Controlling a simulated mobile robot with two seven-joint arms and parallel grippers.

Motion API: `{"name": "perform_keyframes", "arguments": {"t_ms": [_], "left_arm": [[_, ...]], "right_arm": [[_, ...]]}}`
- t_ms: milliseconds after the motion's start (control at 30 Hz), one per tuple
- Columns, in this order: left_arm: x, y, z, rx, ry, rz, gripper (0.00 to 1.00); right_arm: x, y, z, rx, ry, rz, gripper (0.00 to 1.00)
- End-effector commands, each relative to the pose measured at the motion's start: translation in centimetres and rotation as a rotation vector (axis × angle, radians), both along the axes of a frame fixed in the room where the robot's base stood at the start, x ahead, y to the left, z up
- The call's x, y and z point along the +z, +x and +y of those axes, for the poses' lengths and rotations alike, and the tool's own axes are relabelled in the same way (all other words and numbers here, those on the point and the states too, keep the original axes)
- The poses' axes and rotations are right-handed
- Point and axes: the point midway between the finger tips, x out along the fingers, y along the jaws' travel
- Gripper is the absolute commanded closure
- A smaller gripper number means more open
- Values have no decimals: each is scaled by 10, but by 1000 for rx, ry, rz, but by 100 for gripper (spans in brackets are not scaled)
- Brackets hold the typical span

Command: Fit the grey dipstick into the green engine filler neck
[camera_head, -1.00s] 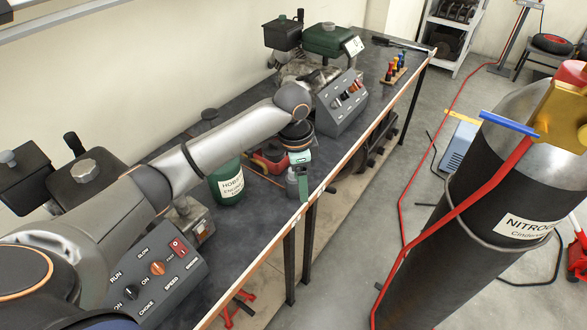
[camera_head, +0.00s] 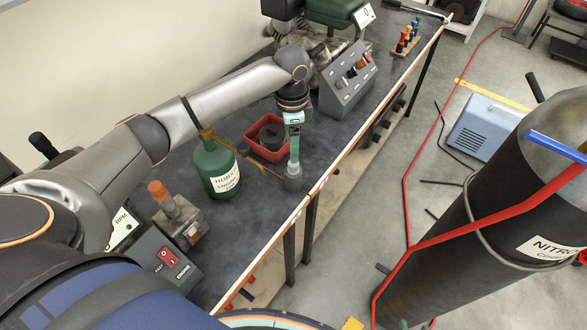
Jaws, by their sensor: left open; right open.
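The engine with the green tank (camera_head: 335,13) stands at the far end of the bench, cut by the top edge. I cannot make out its filler neck. I cannot pick out the grey dipstick with certainty. My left gripper (camera_head: 293,165) hangs fingers-down over the bench near its front edge, open. A small grey object (camera_head: 293,184) shows at its fingertips; I cannot tell whether it stands below or between them. My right gripper (camera_head: 415,325) barely shows as green tips at the bottom edge.
On the bench (camera_head: 262,215) are a green oil bottle (camera_head: 216,168), a red tray (camera_head: 254,150), a far grey switch panel (camera_head: 347,85), a near panel (camera_head: 160,270) and a screwdriver rack (camera_head: 405,44). A nitrogen cylinder (camera_head: 500,200) with a red hose stands right.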

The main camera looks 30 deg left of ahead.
Motion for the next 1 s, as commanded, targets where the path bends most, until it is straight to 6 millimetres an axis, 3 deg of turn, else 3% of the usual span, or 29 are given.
{"name": "perform_keyframes", "arguments": {"t_ms": [167,500,767,1000], "left_arm": [[-13,0,0,0,1,-1,29],[-57,1,-3,1,1,1,29],[-62,1,-3,0,0,-1,29],[-61,1,-3,0,0,-1,52]], "right_arm": [[1,0,0,0,0,0,50],[7,1,0,0,0,-1,50],[7,2,0,1,0,-3,50],[7,2,0,1,0,-3,50]]}}
